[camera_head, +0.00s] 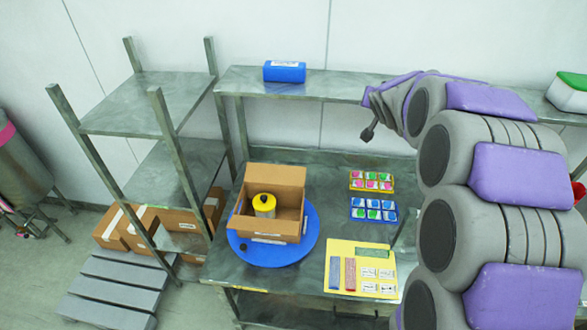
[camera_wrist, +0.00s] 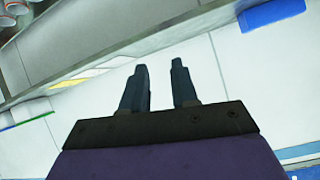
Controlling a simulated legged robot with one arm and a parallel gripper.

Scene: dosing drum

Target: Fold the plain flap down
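An open cardboard box (camera_head: 283,223) sits on a blue round turntable (camera_head: 293,252) on the metal table. A yellow canister with a black top (camera_head: 264,205) stands inside it. One wide flap (camera_head: 275,179) stands up at the back of the box. A flap with a pale label (camera_head: 268,238) shows at the front, and a side flap (camera_head: 234,222) leans out at the left. I cannot tell which flap is the plain one. My gripper (camera_head: 368,133) is raised right of the box, apart from it. In the wrist view my gripper (camera_wrist: 160,75) has two dark fingers spread apart with nothing between them.
Trays of coloured items (camera_head: 371,181) (camera_head: 373,210) and a yellow panel (camera_head: 360,268) lie right of the turntable. A metal shelf rack (camera_head: 160,115) stands left. A blue object (camera_head: 285,72) lies on the upper shelf (camera_head: 330,88). Space above the box is clear.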

